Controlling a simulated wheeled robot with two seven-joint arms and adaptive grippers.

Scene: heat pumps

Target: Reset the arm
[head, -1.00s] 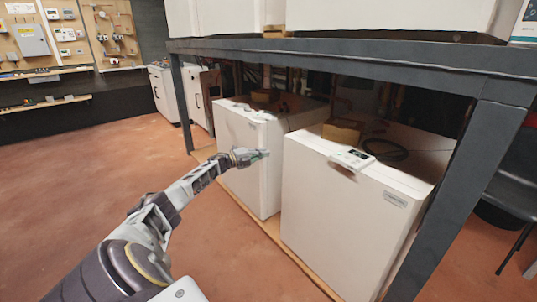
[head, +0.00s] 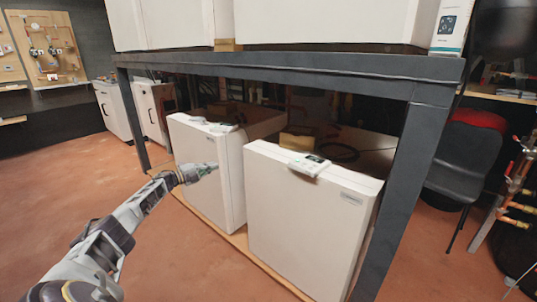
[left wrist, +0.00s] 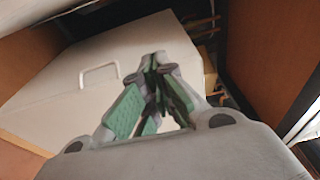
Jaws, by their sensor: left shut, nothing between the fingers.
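My left arm comes in from the lower left of the head view. Its gripper (head: 203,171) is in front of the left white heat pump unit (head: 205,180). In the left wrist view the green-padded fingers (left wrist: 155,60) are shut with nothing between them. Beyond them is a white box-shaped unit with a handle (left wrist: 100,76). My right gripper is not in any view.
A second white heat pump (head: 300,215) stands to the right, with a small control panel (head: 309,165) on top. A dark metal frame (head: 290,75) spans over both units. A dark chair (head: 465,160) stands at the right. Red-brown floor is clear at the left.

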